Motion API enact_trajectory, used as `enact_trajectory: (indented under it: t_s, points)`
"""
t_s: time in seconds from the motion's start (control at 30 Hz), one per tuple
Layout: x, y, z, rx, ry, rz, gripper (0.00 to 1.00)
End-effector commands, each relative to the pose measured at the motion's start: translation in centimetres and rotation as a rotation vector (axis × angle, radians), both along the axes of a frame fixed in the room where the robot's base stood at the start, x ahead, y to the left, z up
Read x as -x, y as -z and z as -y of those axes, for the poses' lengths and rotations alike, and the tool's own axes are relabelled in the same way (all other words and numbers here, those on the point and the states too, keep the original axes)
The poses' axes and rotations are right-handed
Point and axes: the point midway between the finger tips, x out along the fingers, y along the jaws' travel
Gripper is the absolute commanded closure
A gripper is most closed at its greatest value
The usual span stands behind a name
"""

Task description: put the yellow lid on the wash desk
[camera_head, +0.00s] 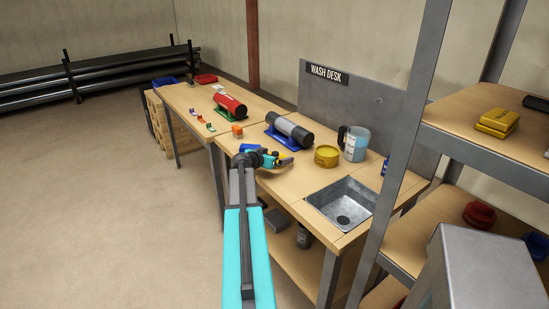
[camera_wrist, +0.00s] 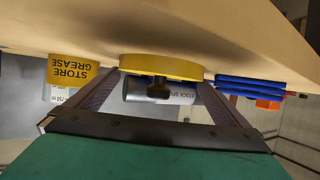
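In the upside-down wrist view, the yellow lid (camera_wrist: 180,68) is a flat disc with a dark knob (camera_wrist: 158,88), lying close against the wooden top. My gripper (camera_wrist: 159,78) has its fingers spread wide, with the knob midway between them and not touched. In the head view, my gripper (camera_head: 284,161) is low over the worktop, left of the sink; I cannot make out the lid there. The wash desk (camera_head: 293,189) is a wooden bench marked by a WASH DESK sign (camera_head: 326,75).
A yellow grease tin (camera_head: 327,157), a jug (camera_head: 356,144) and a grey cylinder on a blue cradle (camera_head: 289,131) stand behind my gripper. An orange box (camera_head: 237,131) is to the left. The metal sink (camera_head: 342,204) is to the right, near a shelf upright (camera_head: 398,150).

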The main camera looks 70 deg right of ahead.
Motion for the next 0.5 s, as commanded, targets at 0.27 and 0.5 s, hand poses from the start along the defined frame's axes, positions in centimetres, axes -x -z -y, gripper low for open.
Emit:
enact_trajectory:
  t_s: [0.27, 0.5]
  points:
    - [0.0, -0.1, -0.4, 0.000, 0.000, 0.000, 0.00]
    - [-0.3, -0.8, -2.1, 0.001, -0.001, 0.000, 0.00]
